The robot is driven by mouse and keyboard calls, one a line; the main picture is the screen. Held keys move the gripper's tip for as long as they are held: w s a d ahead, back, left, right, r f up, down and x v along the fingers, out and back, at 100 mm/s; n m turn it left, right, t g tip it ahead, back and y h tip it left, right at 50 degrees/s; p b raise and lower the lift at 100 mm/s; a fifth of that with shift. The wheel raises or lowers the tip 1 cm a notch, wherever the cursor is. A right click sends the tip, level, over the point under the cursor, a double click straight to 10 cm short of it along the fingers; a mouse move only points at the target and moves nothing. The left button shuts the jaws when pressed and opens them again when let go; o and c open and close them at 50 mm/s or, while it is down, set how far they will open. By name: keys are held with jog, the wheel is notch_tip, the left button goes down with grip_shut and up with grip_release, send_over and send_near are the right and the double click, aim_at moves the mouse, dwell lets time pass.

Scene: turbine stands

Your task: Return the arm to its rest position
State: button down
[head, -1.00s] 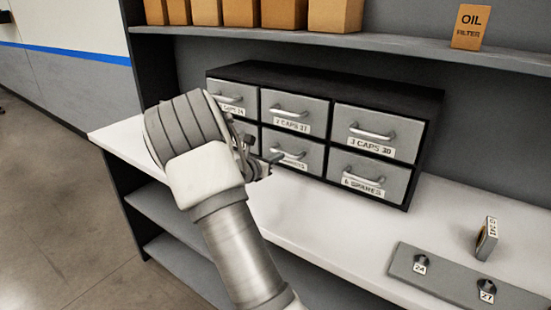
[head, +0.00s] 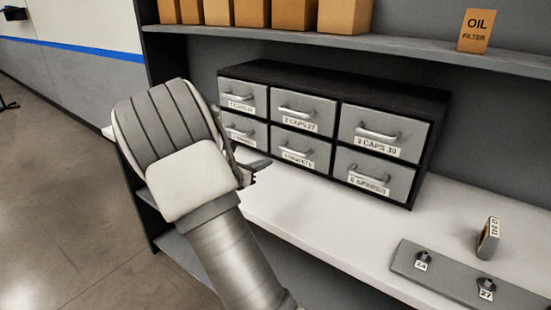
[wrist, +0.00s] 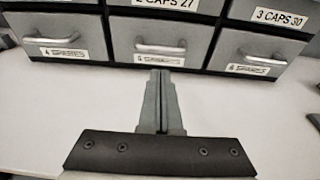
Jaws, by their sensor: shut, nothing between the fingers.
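My gripper (wrist: 160,84) is in the wrist view, its two fingers together and empty. It points toward the lower row of drawers, above the white bench top (wrist: 50,110). In the head view my arm's wrist hides most of the gripper; only a small dark part shows at its right edge. The drawer cabinet (head: 335,88) stands on the bench, to the right of my arm. All its drawers look shut, with labels such as 2 CAPS 27 and 3 CAPS 30. A gap separates my fingers from the drawer fronts.
A grey plate (head: 450,277) with pegs labelled 24 and 27 lies at the bench's right. A small tagged block (head: 488,240) stands behind it. An upper shelf (head: 420,50) holds cardboard boxes (head: 343,14) and an oil filter box (head: 476,30). Open floor (head: 50,200) lies left.

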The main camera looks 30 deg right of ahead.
jog(key=shift+v, duration=1.65)
jog(key=s+a+r+m+g+y+p, duration=0.1)
jog(key=s+a+r+m+g+y, duration=0.15)
jog(key=s+m, duration=0.4)
jog(key=s+a+r+m+g+y+p, duration=0.1)
jog(key=s+r+m+y, duration=0.2)
jog(key=s+m, duration=0.35)
jog(key=s+a+r+m+t+y, duration=0.1)
jog(key=s+a+m+y, duration=0.3)
jog(key=s+a, duration=0.4)
jog(key=s+a+r+m+t+y+p, duration=0.1)
jog(key=s+a+r+m+y, duration=0.3)
jog(key=s+a, duration=0.4)
jog(key=shift+a+r+m+t+y, duration=0.35)
jog(key=shift+a+t+y, duration=0.2)
jog(key=shift+a+t, duration=0.2)
jog(key=c, duration=1.4)
grip_release()
jog(key=shift+s+a, duration=0.15)
jog(key=shift+a, duration=0.05)
jog(key=o, duration=0.6)
jog(key=shift+d+m, duration=0.1)
jog(key=shift+m, duration=0.15)
